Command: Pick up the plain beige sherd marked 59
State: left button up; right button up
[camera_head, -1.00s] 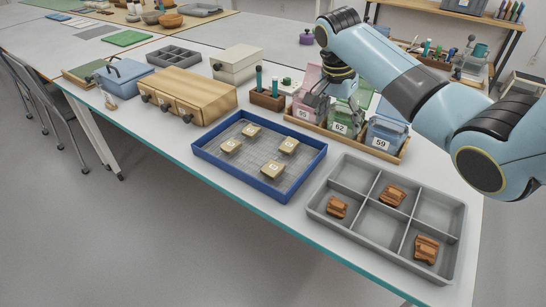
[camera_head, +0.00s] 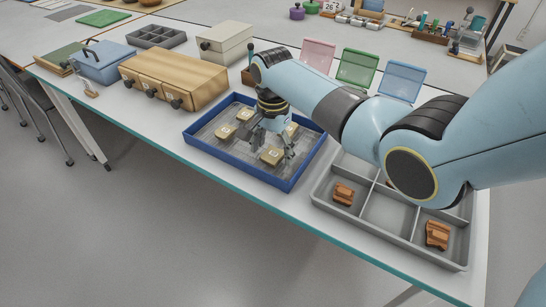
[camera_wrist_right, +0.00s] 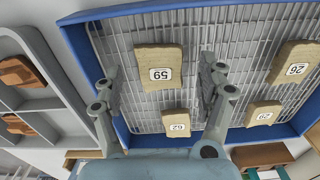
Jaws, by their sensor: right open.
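The beige sherd marked 59 (camera_wrist_right: 160,65) lies flat in the blue tray with a wire mesh floor (camera_wrist_right: 136,10). In the head view this sherd (camera_head: 271,156) is at the tray's front right. My right gripper (camera_head: 271,141) is over the tray, pointing down, open and empty. In the right wrist view its fingers (camera_wrist_right: 158,82) stand to either side of sherd 59, apart from it; the remaining height is hard to judge. Sherd 62 (camera_wrist_right: 176,122) lies just below 59 in that view. My left gripper is not in view.
Sherds 26 (camera_wrist_right: 293,62) and 29 (camera_wrist_right: 263,114) lie in the same tray. A grey compartment tray (camera_head: 390,228) with reddish-brown sherds stands to the right. A wooden drawer box (camera_head: 174,75) stands to the left. Open coloured lids (camera_head: 357,69) rise behind my arm.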

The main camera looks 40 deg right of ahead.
jog(key=shift+f, duration=0.55)
jog(key=c, duration=0.5)
jog(key=shift+r, duration=0.1)
jog(key=c, duration=0.7)
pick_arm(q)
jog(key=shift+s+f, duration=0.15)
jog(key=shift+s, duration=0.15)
pick_arm(e)
jog(key=shift+c, duration=0.2)
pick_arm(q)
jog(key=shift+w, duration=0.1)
pick_arm(e)
jog(key=shift+r, duration=0.1)
